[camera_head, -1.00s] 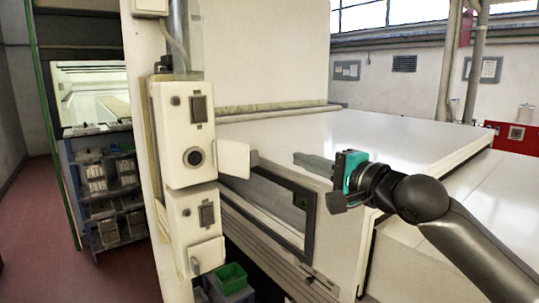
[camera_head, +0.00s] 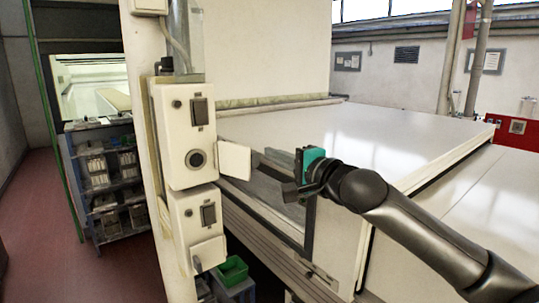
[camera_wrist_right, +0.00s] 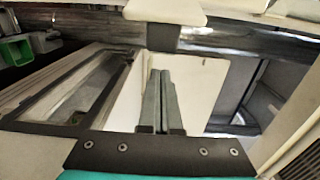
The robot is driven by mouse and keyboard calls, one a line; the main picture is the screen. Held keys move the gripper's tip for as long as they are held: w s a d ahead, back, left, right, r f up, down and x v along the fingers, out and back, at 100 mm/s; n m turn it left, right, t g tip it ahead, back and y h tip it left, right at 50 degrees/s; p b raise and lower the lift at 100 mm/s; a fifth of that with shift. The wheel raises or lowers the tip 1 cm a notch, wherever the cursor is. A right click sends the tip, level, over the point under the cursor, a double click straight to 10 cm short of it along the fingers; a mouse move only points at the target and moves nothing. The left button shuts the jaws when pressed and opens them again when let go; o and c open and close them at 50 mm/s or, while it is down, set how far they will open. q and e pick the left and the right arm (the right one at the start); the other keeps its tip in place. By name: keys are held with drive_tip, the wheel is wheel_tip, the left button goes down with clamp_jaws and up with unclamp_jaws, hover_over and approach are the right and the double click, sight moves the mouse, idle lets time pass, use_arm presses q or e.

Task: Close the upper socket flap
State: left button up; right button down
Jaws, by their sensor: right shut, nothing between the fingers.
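The upper socket box (camera_head: 184,136) is white, with a dark switch and a round socket, on the post at left centre. Its white flap (camera_head: 234,160) stands open, sticking out to the right beside the socket. My right gripper (camera_head: 264,156) is shut and empty, its fingers pointing left just right of the flap's free edge. Whether they touch cannot be told. In the right wrist view the two fingers (camera_wrist_right: 160,78) lie together before a pale panel. The lower socket box (camera_head: 197,228) hangs below, with its own flap (camera_head: 208,253). My left gripper is not in view.
The large white machine top (camera_head: 350,135) spreads to the right. A dark-framed opening (camera_head: 310,225) lies below my right gripper. A green bin (camera_head: 232,270) sits low beside the post. A shelf rack (camera_head: 108,180) stands at left above clear red floor.

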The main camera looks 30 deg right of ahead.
sight(239, 158)
drive_tip(key=shift+s+a, duration=0.3)
drive_tip(key=shift+a, duration=0.2)
drive_tip(key=shift+s+a, duration=0.25)
drive_tip(key=shift+a, duration=0.25)
drive_tip(key=shift+a+h, duration=0.15)
drive_tip(key=shift+h, duration=0.15)
drive_tip(key=shift+s+a+m+h, duration=0.1)
drive_tip(key=shift+s+m+h, duration=0.1)
drive_tip(key=shift+m+h, duration=0.45)
